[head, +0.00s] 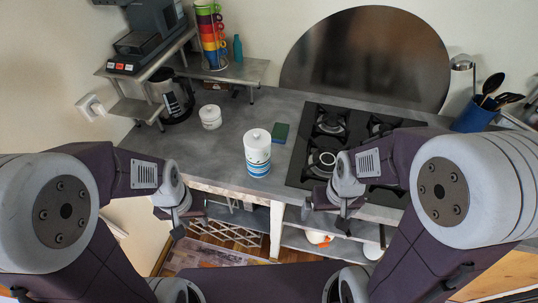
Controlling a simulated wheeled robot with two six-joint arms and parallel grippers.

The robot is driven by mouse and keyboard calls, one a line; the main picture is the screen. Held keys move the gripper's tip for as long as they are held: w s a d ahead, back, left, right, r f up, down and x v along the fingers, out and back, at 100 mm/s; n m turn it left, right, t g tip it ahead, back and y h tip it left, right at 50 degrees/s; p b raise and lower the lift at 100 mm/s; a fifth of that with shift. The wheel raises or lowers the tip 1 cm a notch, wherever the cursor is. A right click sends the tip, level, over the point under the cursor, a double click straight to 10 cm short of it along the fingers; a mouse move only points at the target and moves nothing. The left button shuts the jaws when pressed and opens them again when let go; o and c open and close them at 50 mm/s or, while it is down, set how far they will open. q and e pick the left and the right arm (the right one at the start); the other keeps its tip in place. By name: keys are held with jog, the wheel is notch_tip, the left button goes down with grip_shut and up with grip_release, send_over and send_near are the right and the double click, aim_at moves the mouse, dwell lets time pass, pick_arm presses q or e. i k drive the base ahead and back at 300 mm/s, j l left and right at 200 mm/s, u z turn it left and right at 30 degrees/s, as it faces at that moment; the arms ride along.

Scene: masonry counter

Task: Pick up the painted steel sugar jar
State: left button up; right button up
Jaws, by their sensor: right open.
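A tall white jar with blue bands and a white lid (257,152) stands upright near the counter's front edge. A smaller, squat white lidded jar (210,116) stands further back and to the left. I cannot tell for certain which is the painted steel sugar jar. My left gripper (178,218) is in front of the counter, left of and nearer than the banded jar, apart from it; its jaw gap is unclear. My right gripper (326,214) is open and empty, to the right of and nearer than the banded jar.
A black gas hob (322,127) lies right of the banded jar. A green sponge (280,133) lies just behind that jar. A coffee maker (174,96) and a shelf with stacked mugs (211,35) stand at back left. A blue utensil pot (474,117) is at right. Counter between the jars is clear.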

aim_at(216, 123)
jog(key=i+j+z, duration=0.2)
jog(key=j, duration=0.5)
jog(key=i+j+z, duration=0.2)
jog(key=j, duration=0.5)
jog(key=j+z, duration=0.2)
jog(key=j, duration=0.5)
